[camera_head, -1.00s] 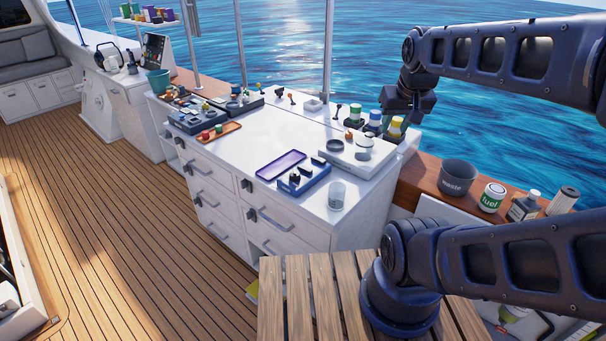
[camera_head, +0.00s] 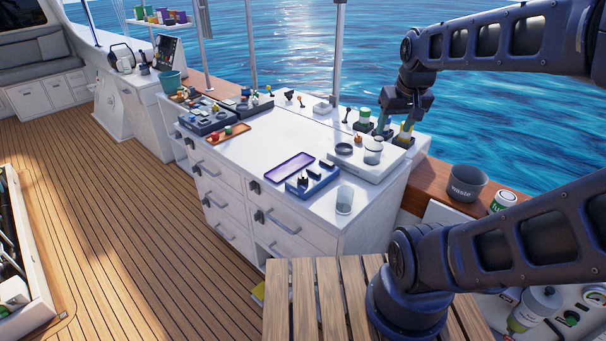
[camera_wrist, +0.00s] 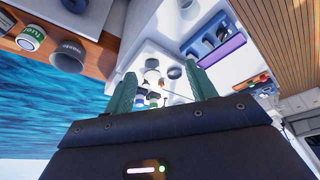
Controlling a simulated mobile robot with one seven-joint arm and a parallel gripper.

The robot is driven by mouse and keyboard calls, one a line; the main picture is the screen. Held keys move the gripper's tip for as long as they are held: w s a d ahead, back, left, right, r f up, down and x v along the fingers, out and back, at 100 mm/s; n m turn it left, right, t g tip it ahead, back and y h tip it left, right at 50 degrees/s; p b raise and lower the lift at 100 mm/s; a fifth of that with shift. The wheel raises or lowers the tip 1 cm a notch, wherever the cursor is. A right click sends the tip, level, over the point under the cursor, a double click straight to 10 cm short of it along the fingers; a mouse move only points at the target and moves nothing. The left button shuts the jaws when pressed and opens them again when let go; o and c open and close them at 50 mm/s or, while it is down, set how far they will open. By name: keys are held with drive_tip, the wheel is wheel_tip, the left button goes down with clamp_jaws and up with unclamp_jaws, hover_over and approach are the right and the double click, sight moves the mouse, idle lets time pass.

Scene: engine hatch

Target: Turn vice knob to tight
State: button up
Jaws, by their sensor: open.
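I cannot make out a vice or its knob for certain in either view. Small upright levers with dark and orange heads stand at the back of the white counter, one dark-headed lever (camera_head: 347,113) near my gripper. My gripper (camera_head: 382,127) hangs above the counter's back right corner, beside the capped jars. In the wrist view my gripper (camera_wrist: 160,74) shows two green fingers spread apart, with nothing held between them.
The white counter (camera_head: 265,150) carries a purple-rimmed tray (camera_head: 288,168), a blue organiser (camera_head: 312,180), a clear cup (camera_head: 344,200) and a glass jar (camera_head: 373,152). A waste bin (camera_head: 461,185) stands on the wooden ledge. The counter's middle is mostly clear.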

drive_tip(key=w+a+f+n+g, duration=0.2)
drive_tip(key=w+a+f+n, duration=0.25)
drive_tip(key=w+a, duration=0.6)
drive_tip(key=n+g, duration=0.2)
drive_tip(key=n, duration=0.2)
hover_over(303, 173)
wheel_tip(303, 173, down, 12)
drive_tip(key=shift+m, duration=0.25)
wheel_tip(303, 173, down, 10)
drive_tip(key=shift+f, duration=0.15)
drive_tip(key=c, duration=1)
